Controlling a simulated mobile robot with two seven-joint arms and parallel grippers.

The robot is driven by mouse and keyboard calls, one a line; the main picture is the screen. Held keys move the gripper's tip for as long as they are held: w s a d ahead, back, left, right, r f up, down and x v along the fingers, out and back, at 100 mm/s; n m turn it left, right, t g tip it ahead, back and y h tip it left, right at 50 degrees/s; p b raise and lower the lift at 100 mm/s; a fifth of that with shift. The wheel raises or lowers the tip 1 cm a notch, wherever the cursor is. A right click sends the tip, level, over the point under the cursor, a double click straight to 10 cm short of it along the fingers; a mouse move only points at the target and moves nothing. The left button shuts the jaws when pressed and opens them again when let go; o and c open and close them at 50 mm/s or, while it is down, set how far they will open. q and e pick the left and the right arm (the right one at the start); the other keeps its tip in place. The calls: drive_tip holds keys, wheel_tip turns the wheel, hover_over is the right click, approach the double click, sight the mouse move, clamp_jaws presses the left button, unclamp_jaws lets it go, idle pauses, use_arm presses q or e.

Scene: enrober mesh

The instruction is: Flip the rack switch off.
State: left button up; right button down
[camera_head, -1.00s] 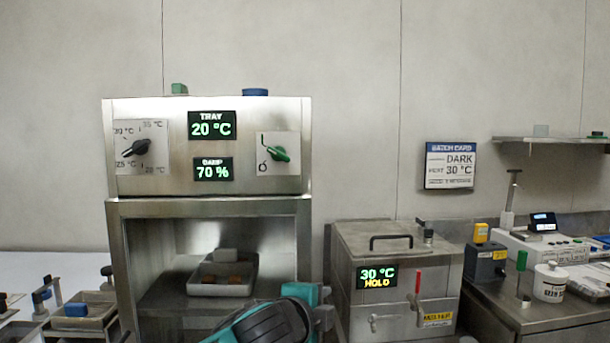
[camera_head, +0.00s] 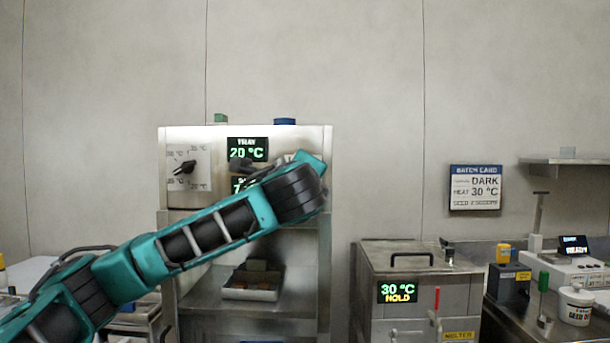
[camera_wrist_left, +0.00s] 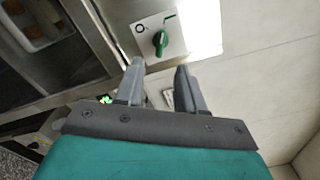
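I see no clear contact. In the head view my left arm crosses in front of the steel rack cabinet (camera_head: 325,200), and hides most of the switch plate. My right gripper is not in view.
A black dial (camera_head: 186,167) sits left on the cabinet panel, beside the tray display (camera_head: 247,149) reading 20 °C. A tray (camera_head: 250,294) stands inside the cabinet. A steel melter (camera_head: 420,262) stands to the right.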

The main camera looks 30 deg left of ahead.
use_arm(q)
drive_tip(key=p+x, duration=0.1)
drive_tip(key=x, duration=0.9)
drive_tip(key=shift+p, duration=0.3)
drive_tip(key=shift+c, duration=0.2)
clamp_jaws()
drive_tip(key=shift+d+f+n, duration=0.1)
drive_tip(key=shift+n, duration=0.2)
drive_tip(key=n+b, duration=0.2)
drive_tip(key=n, duration=0.9)
drive_tip(key=shift+b, duration=0.35)
drive_tip(key=shift+n, duration=0.3)
